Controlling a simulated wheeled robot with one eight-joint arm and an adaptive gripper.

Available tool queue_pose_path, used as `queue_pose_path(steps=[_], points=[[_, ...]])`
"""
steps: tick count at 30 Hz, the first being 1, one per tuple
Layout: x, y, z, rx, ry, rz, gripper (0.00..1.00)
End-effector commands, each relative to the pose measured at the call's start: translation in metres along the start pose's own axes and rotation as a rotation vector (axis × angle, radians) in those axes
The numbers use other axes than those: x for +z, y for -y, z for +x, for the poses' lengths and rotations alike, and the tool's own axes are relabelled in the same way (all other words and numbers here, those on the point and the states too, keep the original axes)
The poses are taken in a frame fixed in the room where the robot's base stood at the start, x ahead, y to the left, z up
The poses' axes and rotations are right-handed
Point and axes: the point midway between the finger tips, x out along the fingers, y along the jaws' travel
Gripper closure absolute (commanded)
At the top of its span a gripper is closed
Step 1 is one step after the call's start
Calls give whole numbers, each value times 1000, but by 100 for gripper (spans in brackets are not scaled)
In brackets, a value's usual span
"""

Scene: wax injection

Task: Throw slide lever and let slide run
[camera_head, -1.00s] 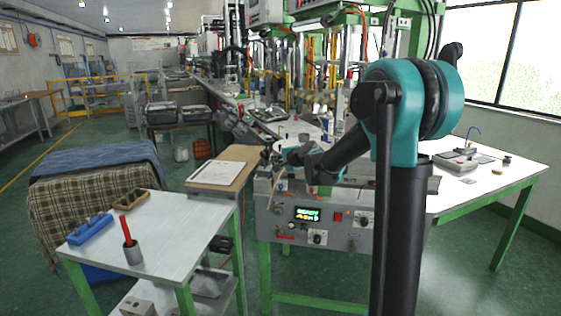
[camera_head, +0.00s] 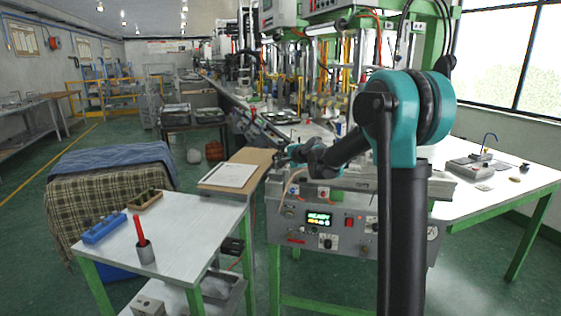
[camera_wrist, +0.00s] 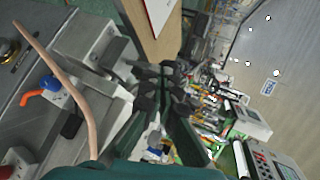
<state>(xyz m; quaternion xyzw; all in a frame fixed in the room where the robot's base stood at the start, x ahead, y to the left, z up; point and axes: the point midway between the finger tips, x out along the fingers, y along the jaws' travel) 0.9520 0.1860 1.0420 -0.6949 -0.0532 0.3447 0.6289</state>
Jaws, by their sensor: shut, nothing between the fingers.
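The grey wax injection machine (camera_head: 345,228) stands in front of me, with a lit green display (camera_head: 318,218) reading READY above a second, unclear line. No part is clearly identifiable as the slide lever. In the wrist view an orange bent handle on a blue fitting (camera_wrist: 48,84) sits on the grey machine face. A tan curved strip (camera_wrist: 75,83) crosses in front of it. My gripper (camera_wrist: 165,75) is shut and empty, to the right of these parts and apart from them. In the head view my gripper (camera_head: 283,157) is small, at the machine's upper left.
A wooden-topped table with a white sheet (camera_head: 228,174) stands left of the machine. A nearer white table (camera_head: 190,230) holds a blue block (camera_head: 104,228) and a grey cup with a red tool (camera_head: 145,254). A green-legged bench (camera_head: 500,205) is at right.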

Motion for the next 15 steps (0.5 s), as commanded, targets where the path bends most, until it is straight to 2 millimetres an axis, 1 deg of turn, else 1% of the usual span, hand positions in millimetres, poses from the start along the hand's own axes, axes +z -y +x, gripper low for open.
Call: queue_pose_path(steps=[15], points=[[-5, 7, 2, 110, 43, 105, 100]])
